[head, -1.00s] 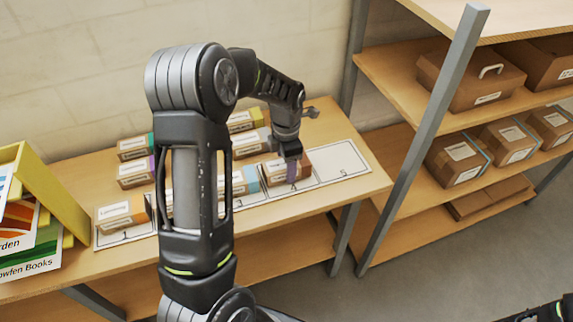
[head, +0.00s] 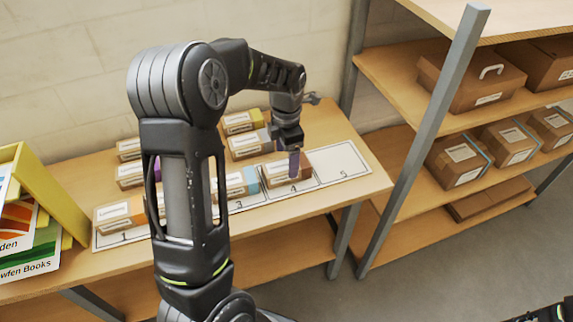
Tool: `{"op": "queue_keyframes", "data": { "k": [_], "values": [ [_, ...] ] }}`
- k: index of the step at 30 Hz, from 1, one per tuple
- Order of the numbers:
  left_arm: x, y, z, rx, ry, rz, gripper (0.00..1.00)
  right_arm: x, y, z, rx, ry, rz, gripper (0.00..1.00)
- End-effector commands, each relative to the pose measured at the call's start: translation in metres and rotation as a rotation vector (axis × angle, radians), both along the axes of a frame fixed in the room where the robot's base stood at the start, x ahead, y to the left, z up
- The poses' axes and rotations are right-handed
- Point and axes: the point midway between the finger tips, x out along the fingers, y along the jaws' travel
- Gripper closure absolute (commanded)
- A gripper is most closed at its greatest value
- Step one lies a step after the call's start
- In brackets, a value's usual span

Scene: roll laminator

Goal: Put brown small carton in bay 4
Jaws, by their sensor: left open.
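The brown small carton (head: 278,177), with a white label, sits in bay 4 of the white numbered strip (head: 338,166). A teal-ended carton (head: 236,184) stands just left of it, in bay 3. My left gripper (head: 294,166) is open and points down at the brown carton. Its purple-grey finger overlaps the carton in the picture, and I cannot tell whether it touches it. The other finger is hard to make out. My right gripper is not in view; only a dark piece of my arm shows at the lower right.
Bay 5 (head: 343,158) is empty. An orange-ended carton (head: 114,215) sits in bay 1. Several cartons stand in rows behind the strip. My left arm hides the area around bay 2. A yellow book holder (head: 45,195) is at left. A shelf post (head: 424,135) rises at right.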

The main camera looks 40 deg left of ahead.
Motion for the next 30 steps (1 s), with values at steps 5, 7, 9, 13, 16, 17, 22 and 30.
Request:
{"op": "queue_keyframes", "data": {
  "k": [5, 7, 9, 13, 16, 17, 22, 30],
  "values": [
    [0.001, 0.0, 0.026, 0.001, -0.003, 0.0, 0.2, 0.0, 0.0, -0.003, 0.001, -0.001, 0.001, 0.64],
    [0.0, 0.0, 0.031, 0.0, -0.001, 0.0, 0.2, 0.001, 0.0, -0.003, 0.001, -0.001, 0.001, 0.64],
    [0.0, 0.0, 0.033, 0.001, -0.001, 0.0, 0.2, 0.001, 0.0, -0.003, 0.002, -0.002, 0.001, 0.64],
    [0.0, 0.0, 0.034, 0.0, 0.0, 0.0, 0.2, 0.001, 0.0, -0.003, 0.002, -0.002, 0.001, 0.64],
    [0.0, 0.0, 0.033, 0.0, 0.0, 0.0, 0.2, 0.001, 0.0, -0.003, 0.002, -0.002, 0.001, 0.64],
    [0.0, 0.0, 0.033, 0.0, 0.0, 0.0, 0.2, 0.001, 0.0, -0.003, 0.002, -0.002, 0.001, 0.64],
    [0.0, 0.0, 0.033, 0.0, 0.0, 0.0, 0.2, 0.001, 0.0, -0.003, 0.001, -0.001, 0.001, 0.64],
    [0.0, 0.0, 0.033, 0.0, 0.0, 0.0, 0.2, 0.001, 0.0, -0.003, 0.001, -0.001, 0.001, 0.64]
  ]
}}
